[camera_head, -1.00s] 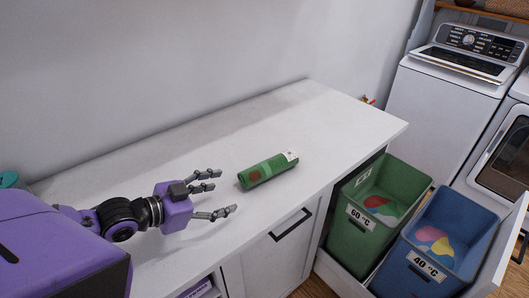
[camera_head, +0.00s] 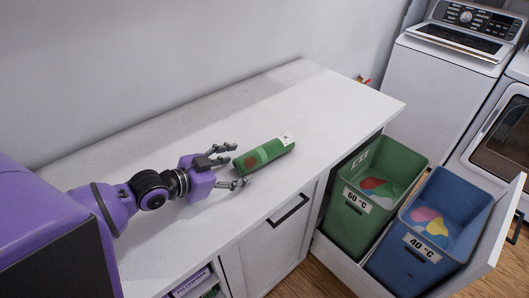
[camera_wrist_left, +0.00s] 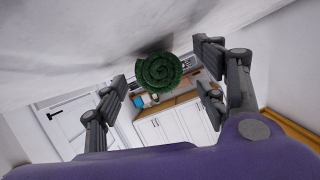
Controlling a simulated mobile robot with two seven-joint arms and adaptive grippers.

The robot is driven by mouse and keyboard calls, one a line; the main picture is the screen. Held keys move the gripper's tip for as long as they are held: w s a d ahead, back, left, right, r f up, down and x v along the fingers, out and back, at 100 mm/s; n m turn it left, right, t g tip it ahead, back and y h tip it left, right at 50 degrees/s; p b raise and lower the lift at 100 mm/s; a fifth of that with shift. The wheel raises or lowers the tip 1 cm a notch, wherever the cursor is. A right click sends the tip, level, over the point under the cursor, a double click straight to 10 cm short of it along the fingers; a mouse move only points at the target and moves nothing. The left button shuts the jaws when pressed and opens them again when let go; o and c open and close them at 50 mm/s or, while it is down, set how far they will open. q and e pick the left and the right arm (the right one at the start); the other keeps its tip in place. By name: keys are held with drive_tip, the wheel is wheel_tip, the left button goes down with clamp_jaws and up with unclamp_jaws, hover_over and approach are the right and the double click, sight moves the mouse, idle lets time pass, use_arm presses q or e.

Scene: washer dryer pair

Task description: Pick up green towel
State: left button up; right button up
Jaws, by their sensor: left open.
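In the left wrist view the towel (camera_wrist_left: 160,71) shows end-on as a green spiral between the two open fingers of my left gripper (camera_wrist_left: 163,88), with clear gaps on both sides. My right gripper is not in view.
A green bin (camera_head: 341,215) marked 60 °C and a blue bin (camera_head: 391,262) marked 40 °C, both with coloured patches inside, stand in an open drawer at the right. A washer (camera_head: 440,100) stands behind them. The counter around the towel is clear.

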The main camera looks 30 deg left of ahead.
use_arm(q)
drive_tip(key=shift+w+f, duration=0.15)
drive_tip(key=shift+w, duration=0.05)
drive_tip(key=c, duration=1.2)
drive_tip(key=shift+c, duration=1)
